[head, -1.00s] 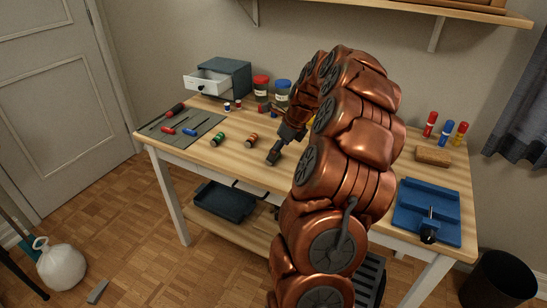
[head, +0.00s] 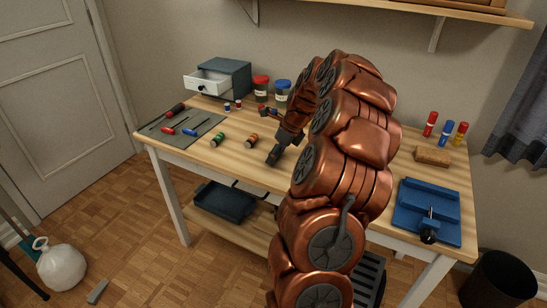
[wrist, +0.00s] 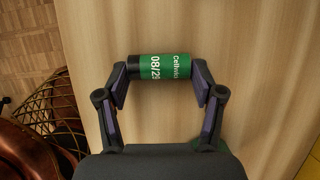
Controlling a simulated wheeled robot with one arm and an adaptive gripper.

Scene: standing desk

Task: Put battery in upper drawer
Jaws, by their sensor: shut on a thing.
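A green battery with a black end (wrist: 160,67) lies between the two fingertips of my gripper (wrist: 163,80) in the wrist view. The gripper is shut on it, over the wooden desk. Whether the battery touches the desk I cannot tell. In the head view my gripper (head: 274,156) points down near the desk's front edge, and the held battery is hidden there. The small grey drawer cabinet (head: 234,75) stands at the back left of the desk. Its upper drawer (head: 208,83), white with a dark knob, is pulled open toward the front left.
Green-and-black (head: 217,139) and orange-and-black (head: 251,140) cylinders lie left of my gripper. Red-lidded (head: 261,89) and blue-lidded (head: 282,92) jars stand right of the cabinet. A grey mat (head: 198,138) holds several tools.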

